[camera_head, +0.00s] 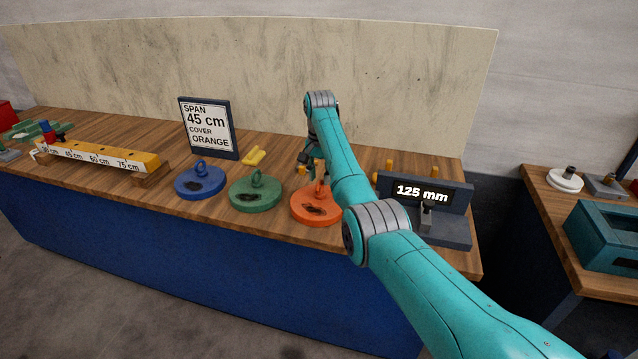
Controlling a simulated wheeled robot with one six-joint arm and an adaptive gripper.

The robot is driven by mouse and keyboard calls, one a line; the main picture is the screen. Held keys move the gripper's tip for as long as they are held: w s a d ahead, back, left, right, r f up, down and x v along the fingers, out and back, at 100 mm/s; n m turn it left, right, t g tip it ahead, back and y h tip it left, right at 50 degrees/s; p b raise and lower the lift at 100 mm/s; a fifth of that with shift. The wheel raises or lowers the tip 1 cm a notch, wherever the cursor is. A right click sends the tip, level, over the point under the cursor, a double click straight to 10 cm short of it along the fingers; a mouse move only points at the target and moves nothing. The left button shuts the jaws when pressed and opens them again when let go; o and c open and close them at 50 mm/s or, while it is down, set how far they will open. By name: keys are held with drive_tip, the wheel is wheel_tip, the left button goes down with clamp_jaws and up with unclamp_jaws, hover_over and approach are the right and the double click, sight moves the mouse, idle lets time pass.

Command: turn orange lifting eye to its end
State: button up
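The orange cover (313,208) is a round disc on the bench top, right of a green and a blue cover. Its orange lifting eye (319,188) stands at its middle, partly hidden by my gripper and arm. My gripper (312,172) points down at the lifting eye from above, close to it. Whether the fingers touch the eye or are closed around it cannot be made out at this size. A dark patch marks the cover's front face.
The green cover (255,192) and blue cover (200,181) stand to the left. A sign (209,127) reads span 45 cm, cover orange. A display (423,192) reading 125 mm stands to the right. A yellow scale bar (100,155) lies at far left. The bench's front edge is close.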

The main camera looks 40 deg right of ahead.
sight(320, 179)
drive_tip(key=shift+f, duration=1.5)
clamp_jaws()
